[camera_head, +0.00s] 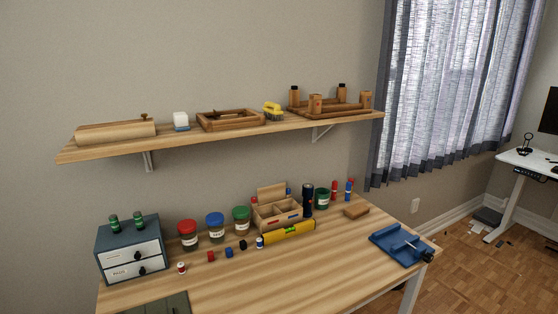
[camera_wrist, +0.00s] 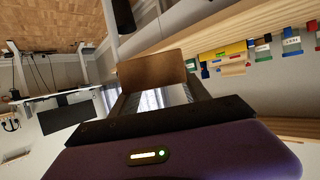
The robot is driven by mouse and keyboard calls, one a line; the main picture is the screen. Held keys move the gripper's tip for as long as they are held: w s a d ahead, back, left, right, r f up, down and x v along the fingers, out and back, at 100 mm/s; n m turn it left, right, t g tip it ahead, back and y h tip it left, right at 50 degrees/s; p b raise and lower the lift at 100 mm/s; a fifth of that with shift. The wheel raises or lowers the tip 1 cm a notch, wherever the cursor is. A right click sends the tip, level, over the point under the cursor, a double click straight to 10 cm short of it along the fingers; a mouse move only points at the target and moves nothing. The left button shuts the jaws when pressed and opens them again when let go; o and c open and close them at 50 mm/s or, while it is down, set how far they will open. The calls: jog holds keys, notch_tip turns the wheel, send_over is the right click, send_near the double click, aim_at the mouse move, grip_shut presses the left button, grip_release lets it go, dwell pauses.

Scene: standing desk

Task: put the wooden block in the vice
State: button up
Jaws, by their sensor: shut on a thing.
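In the wrist view my gripper (camera_wrist: 160,86) is shut on a brown wooden block (camera_wrist: 152,70), which sticks out beyond the fingertips. My gripper is not in the head view. The blue vice (camera_head: 401,246) stands on the right end of the desk in the head view, with its handle toward the right edge. I see nothing between its jaws, though they are small in the picture. I cannot make out the vice in the wrist view.
A brown block-like piece (camera_head: 356,211) lies on the desk (camera_head: 250,280) behind the vice. A yellow level (camera_head: 289,232), jars and a wooden organiser (camera_head: 279,212) stand further left. A shelf (camera_head: 240,132) hangs above. The desk front is mostly clear.

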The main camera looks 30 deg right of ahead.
jog(key=w+a+f+n+t+y, duration=0.1)
jog(key=w+a+f+n+y, duration=0.2)
jog(key=a, duration=0.4)
jog(key=w+a+f+n+t+y, duration=0.1)
jog(key=w+a+f+n+y, duration=0.2)
jog(key=a, duration=0.4)
jog(key=w+a+f+n+t+y, duration=0.2)
jog(key=w+a+f+n+y, duration=0.1)
jog(key=a, duration=0.4)
notch_tip(320, 180, down, 2)
jog(key=shift+f+n+y, duration=0.15)
jog(key=shift+n+y, duration=0.15)
jog(key=shift+y, duration=0.2)
jog(key=shift+d, duration=0.15)
